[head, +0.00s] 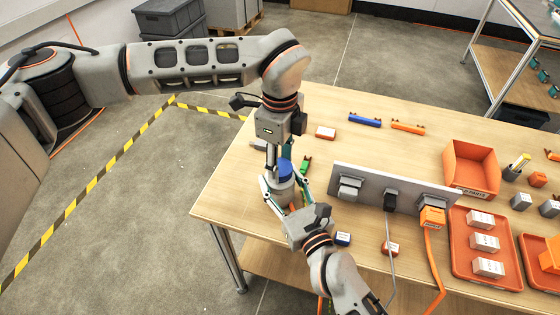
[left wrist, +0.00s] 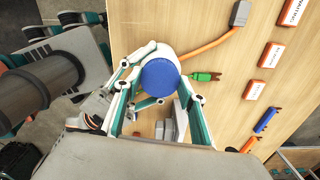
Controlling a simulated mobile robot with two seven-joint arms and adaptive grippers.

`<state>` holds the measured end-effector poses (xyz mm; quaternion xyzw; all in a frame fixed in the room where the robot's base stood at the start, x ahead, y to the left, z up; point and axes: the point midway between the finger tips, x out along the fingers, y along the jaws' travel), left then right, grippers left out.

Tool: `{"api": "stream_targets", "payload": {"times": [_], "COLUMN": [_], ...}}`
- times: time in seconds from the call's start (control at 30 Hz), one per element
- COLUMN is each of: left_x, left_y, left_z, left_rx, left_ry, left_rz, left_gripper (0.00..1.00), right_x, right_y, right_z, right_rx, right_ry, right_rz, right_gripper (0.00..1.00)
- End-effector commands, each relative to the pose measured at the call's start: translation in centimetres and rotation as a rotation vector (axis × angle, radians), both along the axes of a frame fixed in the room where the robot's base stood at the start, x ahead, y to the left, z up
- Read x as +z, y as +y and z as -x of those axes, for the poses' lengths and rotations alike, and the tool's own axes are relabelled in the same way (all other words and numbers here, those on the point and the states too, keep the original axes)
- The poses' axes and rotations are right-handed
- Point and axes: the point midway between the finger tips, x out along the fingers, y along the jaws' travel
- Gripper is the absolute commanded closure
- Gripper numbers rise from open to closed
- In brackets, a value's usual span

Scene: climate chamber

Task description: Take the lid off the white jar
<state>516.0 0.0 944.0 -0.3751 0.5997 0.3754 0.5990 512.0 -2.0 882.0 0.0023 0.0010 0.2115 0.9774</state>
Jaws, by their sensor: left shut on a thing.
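The white jar (head: 281,184) is upright near the left edge of the table, and its blue lid (head: 286,166) is on top. The lid also shows as a round blue disc in the left wrist view (left wrist: 160,81). My left gripper (head: 284,167) points down from above, shut on the lid with a finger on either side. My right gripper (head: 283,190) comes from the front, with its fingers closed around the jar body below the lid. The fingers hide much of the jar, and I cannot tell whether its base touches the table.
A grey upright panel (head: 370,184) with connectors stands right of the jar. A green clip (head: 306,164) lies close beside it. Orange trays (head: 458,262), an orange bin (head: 447,167) and blue (head: 364,120) and orange clips (head: 408,128) lie farther right. The back-left tabletop is mostly free.

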Motion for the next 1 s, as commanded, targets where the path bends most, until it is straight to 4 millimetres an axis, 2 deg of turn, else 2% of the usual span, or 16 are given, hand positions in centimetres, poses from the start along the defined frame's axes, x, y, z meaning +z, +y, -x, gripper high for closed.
{"api": "stream_targets", "payload": {"times": [0.17,1.0], "left_x": [0.01,0.56], "left_y": [0.04,0.02], "left_z": [-0.03,-0.05], "left_rx": [0.152,0.146], "left_ry": [0.000,-0.001], "left_rz": [-0.001,-0.001], "left_gripper": [0.85,0.85], "right_x": [0.01,0.01], "right_y": [0.01,0.02], "right_z": [0.00,0.01], "right_rx": [0.000,0.000], "right_ry": [0.000,0.000], "right_rz": [0.000,-0.001], "right_gripper": [1.00,1.00]}}
